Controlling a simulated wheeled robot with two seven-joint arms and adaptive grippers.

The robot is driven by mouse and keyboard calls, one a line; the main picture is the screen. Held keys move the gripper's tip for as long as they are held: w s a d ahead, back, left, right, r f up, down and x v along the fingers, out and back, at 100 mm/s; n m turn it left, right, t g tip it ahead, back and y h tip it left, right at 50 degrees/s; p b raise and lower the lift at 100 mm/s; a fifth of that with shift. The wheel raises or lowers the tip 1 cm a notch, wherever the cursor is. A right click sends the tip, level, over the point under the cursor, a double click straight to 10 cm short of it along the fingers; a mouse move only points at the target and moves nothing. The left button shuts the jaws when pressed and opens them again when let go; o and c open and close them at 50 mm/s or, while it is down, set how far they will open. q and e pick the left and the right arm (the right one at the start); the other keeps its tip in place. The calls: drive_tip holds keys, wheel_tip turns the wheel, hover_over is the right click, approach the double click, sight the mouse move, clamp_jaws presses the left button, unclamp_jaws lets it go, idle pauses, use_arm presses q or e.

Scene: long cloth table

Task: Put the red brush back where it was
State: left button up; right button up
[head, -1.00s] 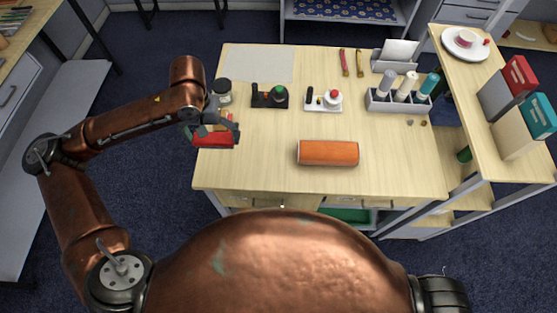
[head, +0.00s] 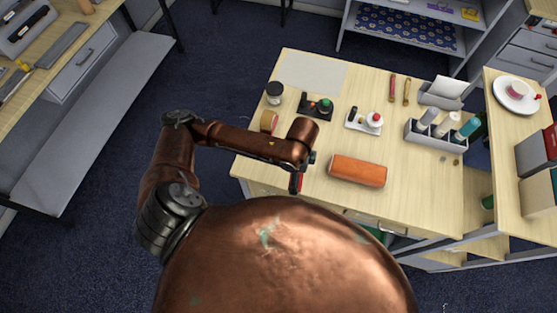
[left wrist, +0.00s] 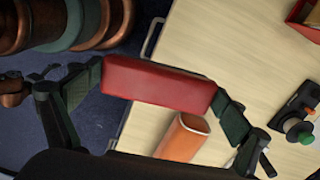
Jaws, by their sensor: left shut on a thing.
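The red brush shows as a plain red block in the left wrist view (left wrist: 158,85), held crosswise between the two dark finger pads. In the head view only a small red part of the brush (head: 296,183) shows beside my left arm's end. My left gripper (left wrist: 157,97) is shut on it. In the head view the gripper (head: 304,173) is partly hidden by my arm, near the front edge of the cloth table, left of the orange block (head: 357,170). The brush looks raised above the table in the wrist view. My right gripper is out of view.
Behind the gripper stand a tan roll (head: 268,121), a dark-lidded jar (head: 274,93) and two small stands (head: 316,106). A grey holder with bottles (head: 440,135) is at the right. Another table with tools (head: 60,52) is at the far left. Bare tabletop lies around the orange block.

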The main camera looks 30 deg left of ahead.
use_arm(q)
drive_tip(key=shift+s+d+m, duration=0.3)
drive_tip(key=shift+s+m, duration=0.2)
drive_tip(key=shift+s, duration=0.05)
drive_tip(key=shift+a+f, duration=0.1)
drive_tip(key=shift+f, duration=0.05)
drive_tip(key=w+a+f, duration=0.2)
drive_tip(key=a+f, duration=0.1)
drive_tip(key=w+a+f+p, duration=0.1)
drive_tip(key=w+a+f, duration=0.2)
drive_tip(key=a, duration=0.1)
drive_tip(key=w+a+f, duration=0.2)
drive_tip(key=a+f, duration=0.1)
drive_tip(key=shift+w+a+p, duration=0.15)
drive_tip(key=shift+a+p, duration=0.1)
drive_tip(key=shift+p, duration=0.15)
drive_tip(key=shift+w+a+f, duration=0.2)
drive_tip(key=shift+a+f, duration=0.05)
drive_tip(key=shift+f, duration=0.1)
drive_tip(key=shift+a+f, duration=0.1)
drive_tip(key=shift+f, duration=1.55)
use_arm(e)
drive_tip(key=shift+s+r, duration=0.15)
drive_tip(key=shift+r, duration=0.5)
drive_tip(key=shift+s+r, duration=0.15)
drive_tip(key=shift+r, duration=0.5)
use_arm(q)
drive_tip(key=shift+f, duration=0.1)
drive_tip(key=o, duration=0.7)
drive_tip(key=shift+o, duration=0.5)
